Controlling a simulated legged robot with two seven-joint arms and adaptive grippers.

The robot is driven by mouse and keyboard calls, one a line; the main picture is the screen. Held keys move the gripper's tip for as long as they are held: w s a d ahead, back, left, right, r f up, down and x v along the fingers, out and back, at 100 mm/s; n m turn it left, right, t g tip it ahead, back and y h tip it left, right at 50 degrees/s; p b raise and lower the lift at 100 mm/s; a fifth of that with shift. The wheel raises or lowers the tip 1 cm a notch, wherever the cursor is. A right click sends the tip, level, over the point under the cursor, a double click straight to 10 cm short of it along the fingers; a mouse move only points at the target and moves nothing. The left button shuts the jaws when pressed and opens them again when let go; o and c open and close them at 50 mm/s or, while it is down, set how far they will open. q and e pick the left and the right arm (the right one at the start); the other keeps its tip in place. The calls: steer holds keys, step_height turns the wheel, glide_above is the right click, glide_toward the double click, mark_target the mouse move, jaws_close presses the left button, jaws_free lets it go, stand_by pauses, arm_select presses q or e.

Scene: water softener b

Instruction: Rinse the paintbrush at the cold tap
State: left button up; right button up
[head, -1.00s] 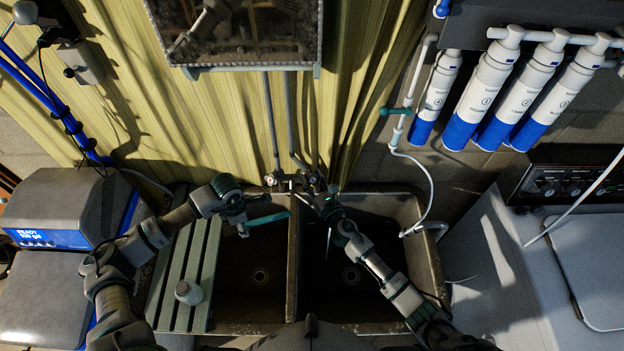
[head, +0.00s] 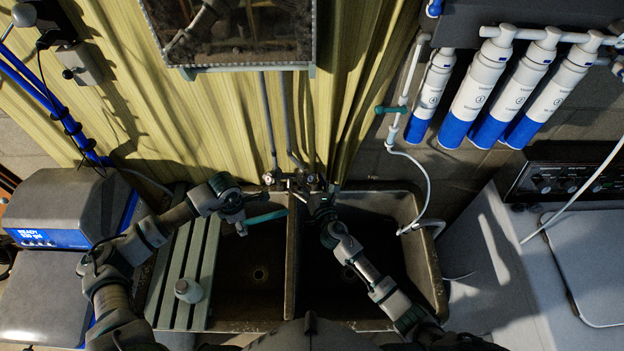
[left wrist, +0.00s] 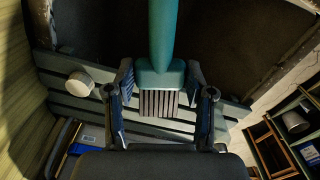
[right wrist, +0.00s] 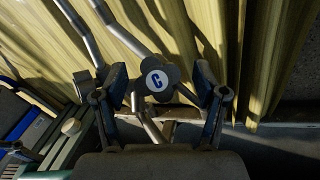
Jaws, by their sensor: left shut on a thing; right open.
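The teal paintbrush (head: 266,217) is held by my left gripper (head: 240,218) over the left basin, its handle pointing right. In the left wrist view, the gripper (left wrist: 160,82) is shut on the brush's broad teal part (left wrist: 163,72), with the bristles (left wrist: 160,103) towards the palm. My right gripper (head: 322,206) is open at the taps (head: 290,182) on the back wall. In the right wrist view, the cold tap's dark knob, marked C (right wrist: 157,81), sits between the open fingers; I cannot tell whether they touch it. No water is clearly visible.
A divider (head: 291,270) separates the left basin (head: 245,285) from the right basin (head: 395,235). A white hose (head: 428,190) hangs at the right basin's edge.

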steer(key=shift+s, duration=0.5)
steer(key=v, duration=1.1)
steer(key=shift+d, duration=0.25)
steer(key=shift+w+a, duration=0.1)
steer(key=shift+a, duration=0.15)
